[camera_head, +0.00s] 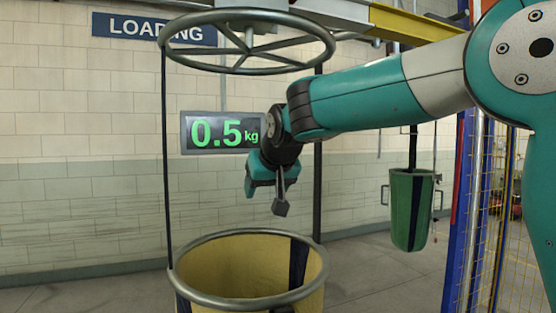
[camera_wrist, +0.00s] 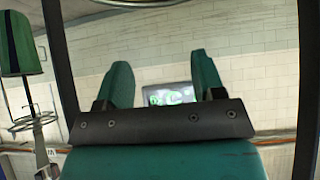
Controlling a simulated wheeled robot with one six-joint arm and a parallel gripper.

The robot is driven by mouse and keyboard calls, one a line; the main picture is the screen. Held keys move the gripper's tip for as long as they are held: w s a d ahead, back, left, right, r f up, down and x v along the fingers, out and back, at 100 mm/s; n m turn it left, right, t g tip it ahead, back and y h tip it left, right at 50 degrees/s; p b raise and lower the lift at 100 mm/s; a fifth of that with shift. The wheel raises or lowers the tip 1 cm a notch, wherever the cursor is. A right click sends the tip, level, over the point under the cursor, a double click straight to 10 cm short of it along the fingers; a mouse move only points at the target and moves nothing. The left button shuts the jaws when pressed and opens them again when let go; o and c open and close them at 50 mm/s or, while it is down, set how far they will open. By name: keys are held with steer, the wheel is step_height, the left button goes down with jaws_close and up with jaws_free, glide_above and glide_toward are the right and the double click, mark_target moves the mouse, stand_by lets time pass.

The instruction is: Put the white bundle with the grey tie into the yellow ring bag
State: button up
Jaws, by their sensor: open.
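The yellow ring bag (camera_head: 225,262) hangs at the bottom centre of the head view. Its round grey rim is open upward, and part of its inner wall shows; its floor is hidden. My gripper (camera_head: 262,180) is above the bag, between its hanging straps. In the wrist view, my gripper's two teal fingers (camera_wrist: 160,66) stand apart with nothing between them. I do not see the white bundle with the grey tie in either view.
A grey spoked ring (camera_head: 248,42) is above, with dark straps running down to the bag. A display (camera_head: 220,132) behind reads 0.5 kg. A green bag (camera_head: 410,210) hangs at the right. A blue post and yellow mesh fence (camera_head: 492,200) stand at the far right.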

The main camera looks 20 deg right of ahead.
steer(key=b+v, duration=0.2)
steer(key=v, duration=1.3)
step_height(320, 180, down, 11)
steer(key=s+a+n+g+b, duration=0.2)
steer(key=s+n, duration=0.1)
steer(key=s+a+f+n+g+y, duration=0.2)
steer(key=s+f+g, duration=0.1)
steer(key=s+f, duration=0.7)
steer(key=s+a+f+n+g+y+b, duration=0.1)
steer(key=s+f+g, duration=0.3)
steer(key=s+f, duration=0.6)
step_height(320, 180, down, 2)
steer(key=shift+s+a+f+n+y, duration=0.1)
steer(key=shift+s+a+n+y, duration=0.35)
steer(key=shift+a+y, duration=0.2)
steer(key=shift+w, duration=0.1)
